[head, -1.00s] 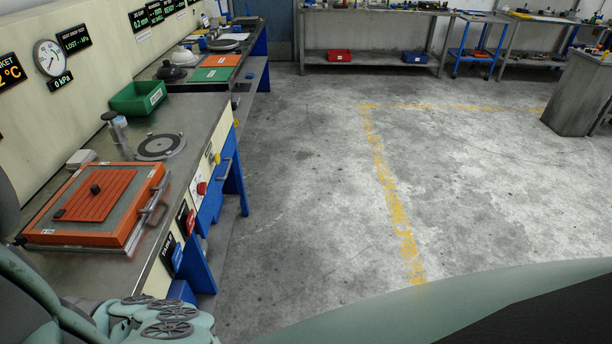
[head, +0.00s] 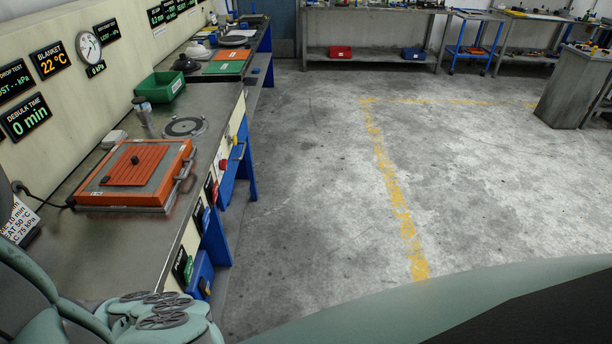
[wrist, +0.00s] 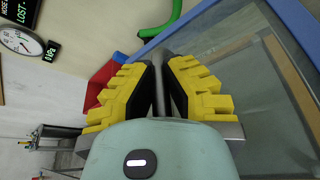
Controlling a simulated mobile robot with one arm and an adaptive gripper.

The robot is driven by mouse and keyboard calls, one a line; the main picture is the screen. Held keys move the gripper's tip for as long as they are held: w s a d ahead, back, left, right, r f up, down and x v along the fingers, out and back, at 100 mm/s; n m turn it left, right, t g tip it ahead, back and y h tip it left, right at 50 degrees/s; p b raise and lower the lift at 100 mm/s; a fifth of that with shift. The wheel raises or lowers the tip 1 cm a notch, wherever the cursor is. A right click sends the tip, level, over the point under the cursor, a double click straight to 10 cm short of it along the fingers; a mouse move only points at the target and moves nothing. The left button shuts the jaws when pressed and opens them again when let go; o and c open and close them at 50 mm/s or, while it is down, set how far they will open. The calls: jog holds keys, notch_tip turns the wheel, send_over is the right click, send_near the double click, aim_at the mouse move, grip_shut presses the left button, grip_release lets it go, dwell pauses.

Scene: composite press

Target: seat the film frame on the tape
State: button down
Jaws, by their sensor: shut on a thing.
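In the wrist view my gripper (wrist: 161,78) has yellow fingers with black pads, closed on a narrow grey bar. A blue-edged film frame (wrist: 292,22) with a see-through grey sheet fills the right of that view, close to the fingers; the bar appears to be its handle. Its far parts are cut off by the view. In the head view an orange plate (head: 178,160) lies on the bench, with a grey border around a scored orange pad (head: 137,166). I cannot make out the tape for sure. My gripper and the film frame are not in the head view.
The steel bench (head: 145,235) runs along the left wall and its near part is bare. A green bin (head: 160,88), a round dark plate (head: 185,127) and a jar (head: 143,112) stand beyond the orange plate. The floor to the right is clear.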

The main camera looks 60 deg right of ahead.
notch_tip(320, 180, down, 6)
jog(key=b, duration=0.5)
jog(key=shift+a+f+b, duration=0.1)
jog(key=shift+f+b, duration=0.5)
jog(key=shift+f, duration=0.05)
dwell(1.7)
jog(key=c, duration=1.1)
grip_release()
jog(key=shift+o, duration=0.2)
jog(key=shift+v, duration=3.75)
